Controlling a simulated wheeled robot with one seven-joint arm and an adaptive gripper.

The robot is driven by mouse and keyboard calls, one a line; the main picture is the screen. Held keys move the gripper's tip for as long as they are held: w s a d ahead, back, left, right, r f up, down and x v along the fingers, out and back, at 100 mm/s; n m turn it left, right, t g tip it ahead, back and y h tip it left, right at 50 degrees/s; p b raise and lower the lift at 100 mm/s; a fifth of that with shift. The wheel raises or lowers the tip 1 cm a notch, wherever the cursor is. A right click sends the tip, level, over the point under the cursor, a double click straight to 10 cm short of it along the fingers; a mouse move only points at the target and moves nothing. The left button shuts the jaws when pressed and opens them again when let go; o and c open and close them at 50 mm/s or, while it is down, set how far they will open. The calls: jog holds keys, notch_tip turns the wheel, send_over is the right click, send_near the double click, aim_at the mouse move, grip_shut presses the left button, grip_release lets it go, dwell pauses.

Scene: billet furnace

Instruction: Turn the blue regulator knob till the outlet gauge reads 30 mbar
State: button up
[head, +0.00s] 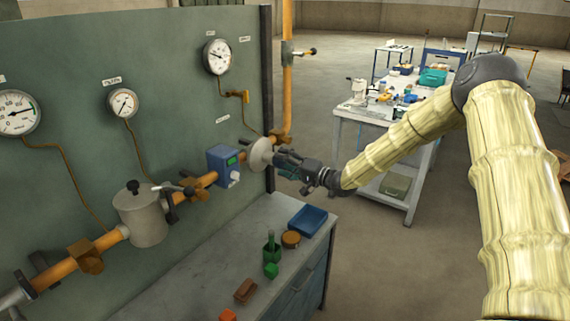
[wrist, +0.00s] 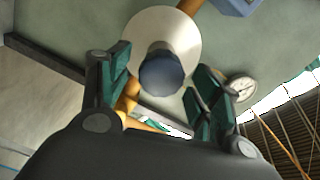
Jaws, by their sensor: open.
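The blue regulator knob (wrist: 161,74) shows in the wrist view in front of the regulator's pale round disc (wrist: 178,36). My gripper (wrist: 157,68) is open, with one finger to each side of the knob and a visible gap on both sides. I cannot tell how deep the knob sits between the fingers. In the head view my gripper (head: 283,158) is close to the pale disc (head: 259,154) and hides the knob. The gauge above the regulator (head: 217,57) appears to be the outlet gauge; its label and reading are too small to read.
An orange pipe runs along the green panel (head: 170,80), with a blue box meter (head: 222,165) left of the disc. Two more gauges (head: 123,103) (head: 17,113) hang further left. Below is a bench (head: 205,290) with a blue tray (head: 307,220), a green bottle (head: 271,247) and small blocks.

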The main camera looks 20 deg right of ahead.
jog(key=v, duration=1.2)
jog(key=shift+d, duration=0.15)
jog(key=s+a+f+n+g+h+b, duration=0.15)
jog(key=s+a+f, duration=0.35)
jog(key=f, duration=0.6)
jog(key=s+a+f+g+h, duration=0.2)
jog(key=s+a+f+h, duration=0.1)
jog(key=s+f, duration=0.55)
jog(key=s+a+f+g+h+b, duration=0.15)
jog(key=s+a+f, duration=0.35)
jog(key=f, duration=0.7)
jog(key=s+f+n+g+h+b, duration=0.1)
jog(key=s+f+g, duration=0.3)
jog(key=s, duration=1.3)
jog(key=s+f+n+g+h+b, duration=0.1)
jog(key=s+f+n+g+h, duration=0.3)
jog(key=s+f, duration=0.5)
jog(key=s+g, duration=0.1)
jog(key=s, duration=0.7)
jog(key=shift+s, duration=0.2)
